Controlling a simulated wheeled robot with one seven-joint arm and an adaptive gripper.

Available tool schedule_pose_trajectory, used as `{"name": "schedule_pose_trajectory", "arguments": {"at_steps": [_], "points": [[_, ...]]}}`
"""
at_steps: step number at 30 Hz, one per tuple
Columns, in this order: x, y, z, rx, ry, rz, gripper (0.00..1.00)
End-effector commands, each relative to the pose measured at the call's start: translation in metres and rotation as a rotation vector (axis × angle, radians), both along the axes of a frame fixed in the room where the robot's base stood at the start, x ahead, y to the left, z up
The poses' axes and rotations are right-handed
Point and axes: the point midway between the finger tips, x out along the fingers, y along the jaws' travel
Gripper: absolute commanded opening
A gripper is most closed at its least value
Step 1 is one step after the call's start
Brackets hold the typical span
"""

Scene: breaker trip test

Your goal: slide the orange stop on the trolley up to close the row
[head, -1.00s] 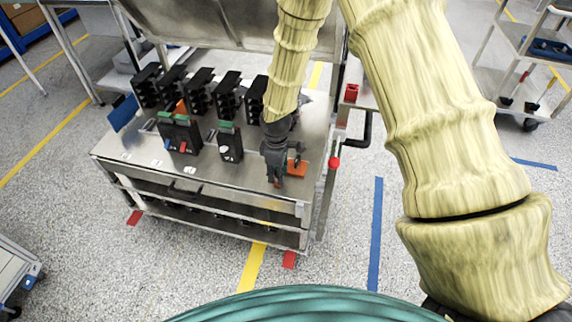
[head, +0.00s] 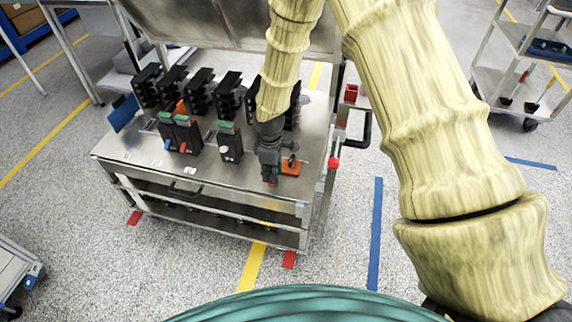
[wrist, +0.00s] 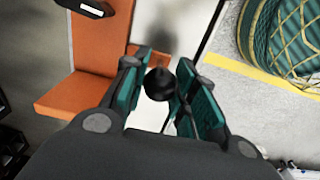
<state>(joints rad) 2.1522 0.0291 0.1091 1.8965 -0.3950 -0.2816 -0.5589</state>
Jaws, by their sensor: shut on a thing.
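The orange stop (head: 291,168) sits on the right part of the metal trolley top (head: 130,165). It also shows in the wrist view as a bent orange plate (wrist: 85,55), left of the fingers. My gripper (head: 270,181) points down beside the stop. In the wrist view my gripper (wrist: 158,92) is shut on a round black knob (wrist: 160,84), seen between the green-padded fingers. A breaker with a green top (head: 230,142) stands left of my gripper, with bare metal between. More green-topped breakers (head: 180,132) stand further left. My arm partly hides the area behind the stop.
Several black breakers (head: 198,92) stand at the back of the trolley top. A blue plate (head: 123,112) is at its left. A red button (head: 334,163) and a black handle (head: 364,130) are at the right edge. The floor in front is clear.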

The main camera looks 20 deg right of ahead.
Motion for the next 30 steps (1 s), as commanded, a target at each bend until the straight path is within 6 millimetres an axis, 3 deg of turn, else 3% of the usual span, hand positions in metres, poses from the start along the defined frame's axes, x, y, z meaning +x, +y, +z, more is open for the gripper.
{"name": "schedule_pose_trajectory", "arguments": {"at_steps": [30], "points": [[0.026, 0.030, 0.003, 0.000, -0.009, 0.000, 0.00]]}}
